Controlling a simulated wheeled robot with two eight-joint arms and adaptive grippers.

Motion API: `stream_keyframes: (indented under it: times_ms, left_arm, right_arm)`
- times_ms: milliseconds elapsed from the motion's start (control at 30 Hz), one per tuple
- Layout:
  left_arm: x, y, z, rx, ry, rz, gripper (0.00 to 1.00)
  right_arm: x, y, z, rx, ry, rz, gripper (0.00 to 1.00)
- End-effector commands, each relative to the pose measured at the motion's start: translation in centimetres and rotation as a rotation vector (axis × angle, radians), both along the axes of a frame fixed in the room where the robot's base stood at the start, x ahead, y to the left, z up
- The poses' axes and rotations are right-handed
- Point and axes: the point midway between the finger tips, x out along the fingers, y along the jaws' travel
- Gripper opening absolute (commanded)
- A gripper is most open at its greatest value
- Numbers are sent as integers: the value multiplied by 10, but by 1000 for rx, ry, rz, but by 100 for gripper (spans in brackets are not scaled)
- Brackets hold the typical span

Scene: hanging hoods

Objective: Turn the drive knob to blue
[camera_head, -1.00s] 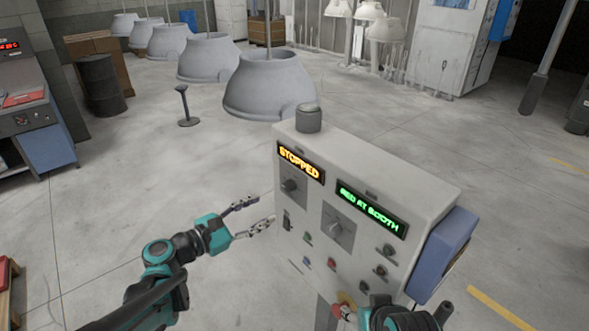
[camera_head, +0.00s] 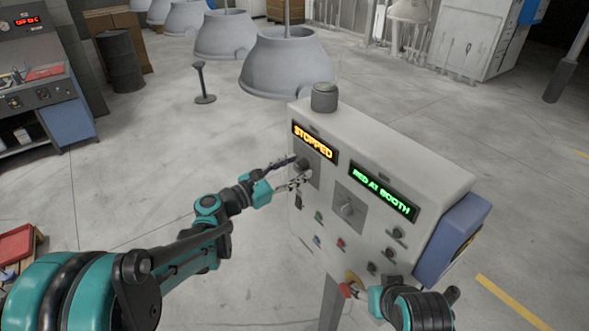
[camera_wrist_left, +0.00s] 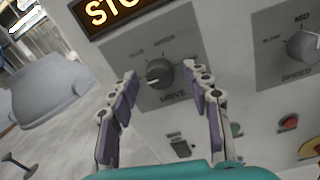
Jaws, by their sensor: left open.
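The drive knob (camera_wrist_left: 160,73) is a dark round knob on a grey square plate, with its label below and small blurred lettering above. A pale mark shows at its lower left. My left gripper (camera_wrist_left: 158,80) is open, with one finger on each side of the knob in the wrist view; I cannot tell whether they touch it. In the head view the left gripper (camera_head: 301,169) is at the panel's left part, and its fingers partly cover the knob (camera_head: 301,163). My right gripper (camera_head: 364,294) is low on the panel beside a red button; its fingers are unclear.
The control box (camera_head: 420,170) shows an orange STOPPED display (camera_head: 313,141) and a green RED AT BOOTH display (camera_head: 382,190). A speed knob (camera_head: 347,209) and several buttons sit nearby. A blue box (camera_head: 452,240) is on its right side. Grey hoods (camera_head: 287,65) hang behind.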

Motion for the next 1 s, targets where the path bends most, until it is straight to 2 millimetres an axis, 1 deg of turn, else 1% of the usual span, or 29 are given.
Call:
stream_keyframes:
  times_ms: [33, 67, 100, 167, 200, 233, 467, 633, 767, 1000]
  left_arm:
    - [0, 0, 0, 0, 0, 0, 49]
    - [0, 0, 0, 0, 0, 0, 41]
    - [0, 0, 0, 0, 0, 0, 30]
    - [0, 0, 0, 0, 0, 0, 14]
    - [0, 0, 0, 0, 0, 0, 4]
    - [0, 0, 0, 0, 0, 0, 0]
    - [0, 0, 0, 4, -5, 0, 0]
    - [0, 0, -1, 29, -39, 0, 0]
    - [-1, 0, -1, 70, -96, 0, 0]
    - [-1, 0, -2, 185, -256, 0, 0]
  right_arm:
    - [0, 0, 0, 0, 0, 0, 56]
    - [0, 0, 0, 0, 0, 0, 56]
    - [0, 0, 0, 0, 0, 0, 56]
    - [0, 0, 0, 0, 0, 0, 56]
    - [0, 0, 0, 0, 0, 0, 56]
    - [0, 0, 0, 0, 0, 0, 56]
    - [0, 0, 0, 0, 0, 0, 56]
    - [0, 0, -3, 0, 0, 0, 56]
    - [0, 0, -6, 0, 0, 0, 56]
    - [0, 0, -14, 0, 0, 0, 56]
